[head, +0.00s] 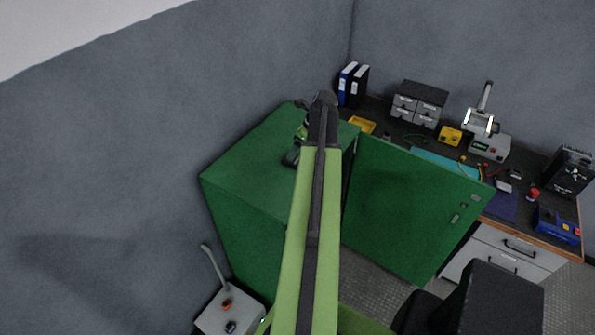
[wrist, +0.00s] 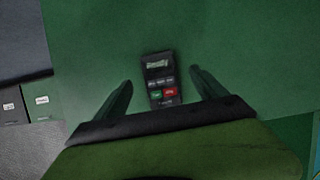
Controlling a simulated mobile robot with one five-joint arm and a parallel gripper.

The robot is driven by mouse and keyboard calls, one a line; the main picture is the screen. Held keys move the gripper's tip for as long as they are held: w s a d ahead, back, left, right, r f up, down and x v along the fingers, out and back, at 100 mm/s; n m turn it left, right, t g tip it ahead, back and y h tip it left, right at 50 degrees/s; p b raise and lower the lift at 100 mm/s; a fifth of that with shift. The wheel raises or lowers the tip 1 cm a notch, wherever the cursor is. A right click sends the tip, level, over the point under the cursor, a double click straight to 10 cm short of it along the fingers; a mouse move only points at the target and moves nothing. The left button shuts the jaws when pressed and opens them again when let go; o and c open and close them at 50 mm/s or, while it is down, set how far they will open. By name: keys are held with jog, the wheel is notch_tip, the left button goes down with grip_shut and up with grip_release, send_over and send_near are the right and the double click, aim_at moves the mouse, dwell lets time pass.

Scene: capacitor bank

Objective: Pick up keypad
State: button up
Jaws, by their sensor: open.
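The keypad (wrist: 160,79) is a small dark handheld unit with a pale display, a green key and a red key. In the wrist view it lies on the green cabinet top (wrist: 100,60), between and slightly beyond the fingers. My gripper (wrist: 160,82) is open, with one finger on each side of the keypad and a visible gap to both. In the head view my gripper is over the green cabinet (head: 245,165), and a dark piece that may be the keypad (head: 291,158) shows beside my arm. The keypad's lower end is close to my gripper's body.
An open green cabinet door (head: 405,205) stands right of my arm. Behind it is a workbench (head: 395,133) with binders (head: 352,85), a drawer unit (head: 418,103) and tools. A grey box with a lever (head: 228,312) stands at the lower left. Walls are close behind.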

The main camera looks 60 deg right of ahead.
aim_at(297, 161)
jog(key=shift+f, duration=0.15)
jog(key=b+x, duration=0.5)
jog(key=shift+s+a+f, duration=0.1)
jog(key=shift+f, duration=0.15)
jog(key=shift+r, duration=0.2)
jog(key=shift+f, duration=0.2)
jog(key=shift+r, duration=0.1)
jog(key=c, duration=1.5)
